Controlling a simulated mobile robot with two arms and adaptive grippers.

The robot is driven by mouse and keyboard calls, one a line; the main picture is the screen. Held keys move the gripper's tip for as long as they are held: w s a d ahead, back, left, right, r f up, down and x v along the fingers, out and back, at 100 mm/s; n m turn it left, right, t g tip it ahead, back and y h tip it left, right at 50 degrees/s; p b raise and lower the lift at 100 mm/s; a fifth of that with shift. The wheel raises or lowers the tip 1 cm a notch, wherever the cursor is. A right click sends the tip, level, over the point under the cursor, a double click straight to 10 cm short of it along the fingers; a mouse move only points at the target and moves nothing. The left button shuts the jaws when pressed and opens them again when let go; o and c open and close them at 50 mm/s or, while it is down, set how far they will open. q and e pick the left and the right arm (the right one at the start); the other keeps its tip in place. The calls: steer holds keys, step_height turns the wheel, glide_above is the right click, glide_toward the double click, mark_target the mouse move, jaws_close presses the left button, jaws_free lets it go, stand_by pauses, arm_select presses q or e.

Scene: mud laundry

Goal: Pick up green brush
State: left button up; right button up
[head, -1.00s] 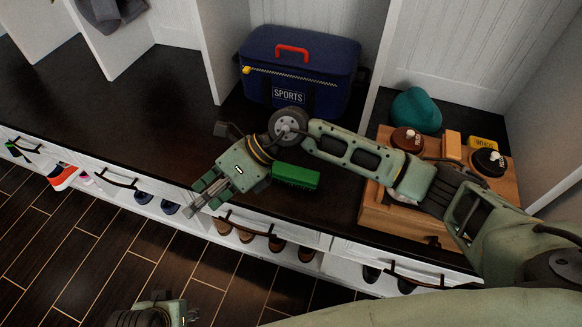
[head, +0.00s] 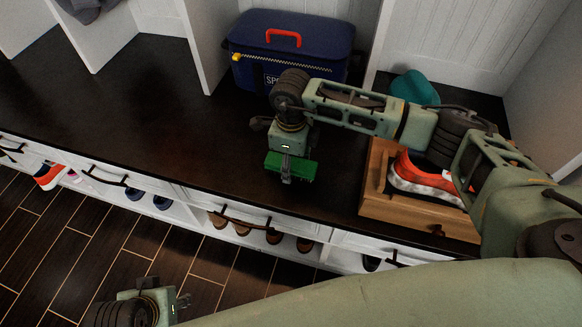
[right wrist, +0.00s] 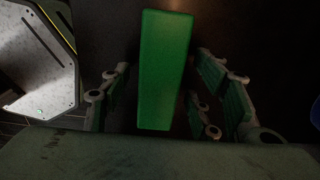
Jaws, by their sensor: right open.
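The green brush (head: 306,171) lies on the dark bench top near its front edge. My right gripper (head: 287,177) is directly over it in the head view, pointing down, and hides its middle. In the right wrist view, the brush (right wrist: 165,65) stands out as a long green block between the parted fingers of my right gripper (right wrist: 163,100). The fingers are open, with dark gaps on both sides of the brush. My left gripper (head: 184,306) shows partly at the bottom left, away from the bench; its jaw state is unclear.
A blue sports bag (head: 300,47) stands behind my right arm. A wooden box (head: 400,206) with an orange sneaker (head: 425,178) is at right, near a teal item (head: 414,88). White dividers (head: 196,45) rise behind. The bench top (head: 120,90) at left is clear.

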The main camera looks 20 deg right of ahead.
steer(key=shift+f, duration=0.5)
arm_select(q)
steer(key=shift+r, duration=0.35)
arm_select(e)
steer(key=c, duration=1.4)
steer(key=shift+r, duration=0.15)
arm_select(q)
steer(key=x, duration=0.2)
steer(key=p+x, duration=0.1)
steer(key=s+x, duration=0.1)
steer(key=x, duration=0.1)
steer(key=shift+w+f+p, duration=0.15)
steer(key=shift+f+p, duration=0.15)
steer(key=shift+f, duration=0.15)
arm_select(e)
step_height(320, 180, up, 10)
steer(key=shift+f, duration=0.1)
